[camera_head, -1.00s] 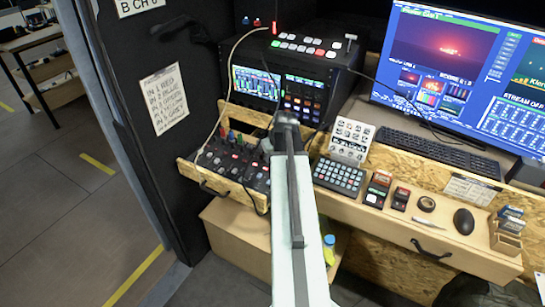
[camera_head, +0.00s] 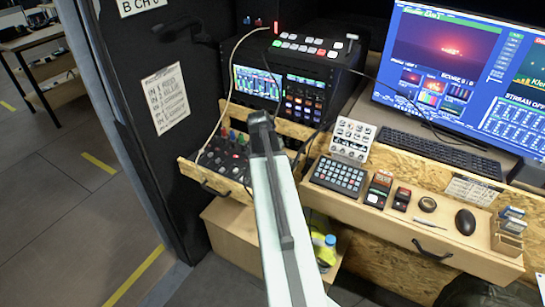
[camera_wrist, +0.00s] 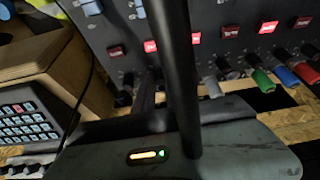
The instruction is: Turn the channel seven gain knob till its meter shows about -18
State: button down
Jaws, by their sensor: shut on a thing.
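The audio mixer (camera_head: 222,160) sits in the pulled-out wooden drawer below the screens, with rows of small knobs and coloured caps. My gripper (camera_head: 262,120) is over its right side and hides part of it. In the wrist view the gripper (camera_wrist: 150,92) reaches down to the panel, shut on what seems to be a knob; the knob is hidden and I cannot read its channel. Grey (camera_wrist: 210,86), green (camera_wrist: 262,80), blue (camera_wrist: 288,77) and red (camera_wrist: 307,73) knobs stand to its right. The meter screen (camera_head: 257,84) shows coloured bars, too small to read.
A button pad (camera_head: 338,177) lies right of the drawer. The switcher (camera_head: 312,46) stands above the screens. A pale cable (camera_head: 228,95) hangs across the drawer's left side. Lit red buttons (camera_wrist: 196,38) line the panel.

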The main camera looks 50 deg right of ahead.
jog(key=shift+w+a+m+g, duration=0.1)
jog(key=shift+m+g, duration=0.4)
jog(key=shift+m, duration=0.6)
jog(key=c, duration=1.4)
grip_release()
jog(key=p+v, duration=0.7)
jog(key=shift+a+r, duration=0.15)
jog(key=shift+r, duration=0.2)
